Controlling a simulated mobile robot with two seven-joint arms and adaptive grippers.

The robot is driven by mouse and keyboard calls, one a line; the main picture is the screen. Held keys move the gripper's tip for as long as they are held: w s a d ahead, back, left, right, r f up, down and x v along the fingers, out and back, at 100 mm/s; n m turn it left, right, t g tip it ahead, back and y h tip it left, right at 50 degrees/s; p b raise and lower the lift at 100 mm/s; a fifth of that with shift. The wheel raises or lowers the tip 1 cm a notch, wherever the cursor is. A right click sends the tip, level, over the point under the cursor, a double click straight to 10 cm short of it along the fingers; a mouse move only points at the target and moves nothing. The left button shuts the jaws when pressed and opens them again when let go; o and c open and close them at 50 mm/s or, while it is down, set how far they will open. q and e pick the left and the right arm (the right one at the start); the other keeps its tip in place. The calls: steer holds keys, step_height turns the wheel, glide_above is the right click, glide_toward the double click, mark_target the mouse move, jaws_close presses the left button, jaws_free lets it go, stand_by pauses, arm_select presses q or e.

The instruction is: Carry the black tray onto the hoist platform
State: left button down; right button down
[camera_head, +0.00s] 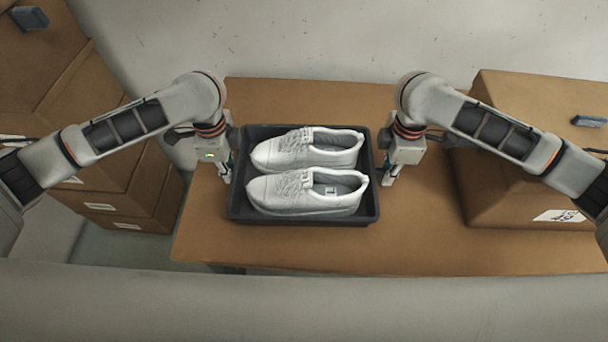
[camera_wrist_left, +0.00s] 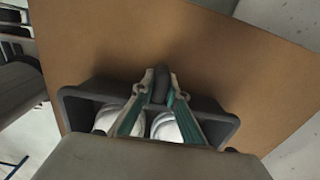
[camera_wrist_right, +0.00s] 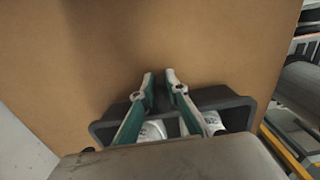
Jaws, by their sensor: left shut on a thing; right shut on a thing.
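The black tray (camera_head: 303,218) is at the brown table, with two white shoes (camera_head: 306,190) lying side by side in it, toes to the left. I cannot tell whether the tray rests on the table or is slightly raised. My left gripper (camera_head: 225,172) is shut on the tray's left end; in the left wrist view its fingers (camera_wrist_left: 161,88) close around a dark grip on the tray (camera_wrist_left: 88,97). My right gripper (camera_head: 388,178) is shut on the tray's right end; the right wrist view shows its fingers (camera_wrist_right: 160,84) at the tray rim (camera_wrist_right: 235,104). I do not see the hoist platform clearly.
The brown table (camera_head: 420,245) has bare room in front of the tray and to its right. A large cardboard box (camera_head: 530,150) stands on the right. Stacked cardboard boxes (camera_head: 120,185) stand left of the table. A pale wall (camera_head: 310,35) is behind.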

arm_select(q)
steer(key=shift+r, duration=0.1)
arm_select(e)
steer(key=shift+r, duration=0.15)
